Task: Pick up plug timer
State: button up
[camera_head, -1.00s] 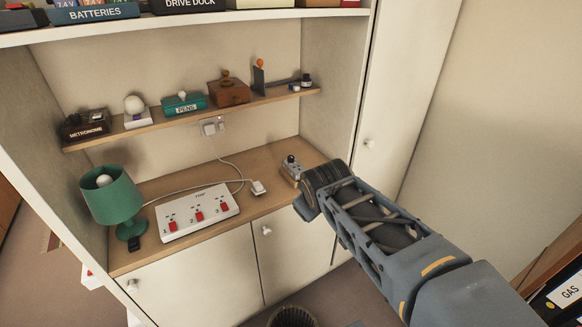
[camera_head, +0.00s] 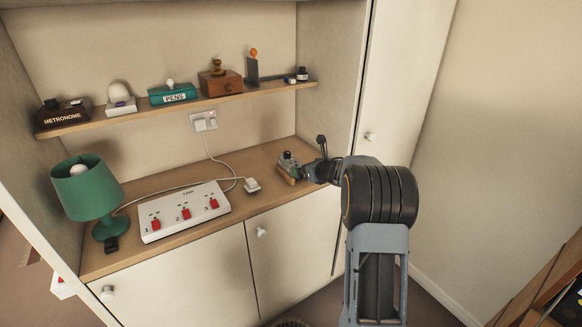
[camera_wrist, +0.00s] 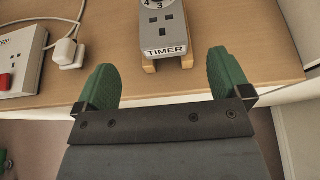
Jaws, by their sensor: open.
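The plug timer (camera_wrist: 163,30) is a grey box with a dial, socket slots and a "TIMER" label. It lies on a small wooden stand (camera_wrist: 148,66) on the desk top. In the head view the plug timer (camera_head: 289,163) sits at the right of the desk, partly hidden behind my gripper (camera_head: 305,174). In the wrist view my gripper (camera_wrist: 170,85) has its two green fingers spread apart, one to each side of the timer's line. The timer lies just ahead of the fingertips, and nothing is between them.
A white power strip (camera_head: 184,212) with red switches and a white plug (camera_head: 252,185) with its cable lie left of the timer. A green lamp (camera_head: 88,190) stands at far left. A shelf (camera_head: 200,101) with small objects runs above. The cabinet side wall is close on the right.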

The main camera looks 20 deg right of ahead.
aim_at(293, 162)
jog(key=x, duration=0.4)
jog(key=shift+w+a+f+p, duration=0.1)
jog(key=shift+w+p, duration=0.3)
jog(key=shift+w+a+p, duration=0.1)
jog(key=shift+w+p, duration=0.3)
jog(key=shift+w, duration=0.15)
jog(key=shift+p+x, duration=0.8)
jog(key=shift+x, duration=1.3)
jog(key=c, duration=1.1)
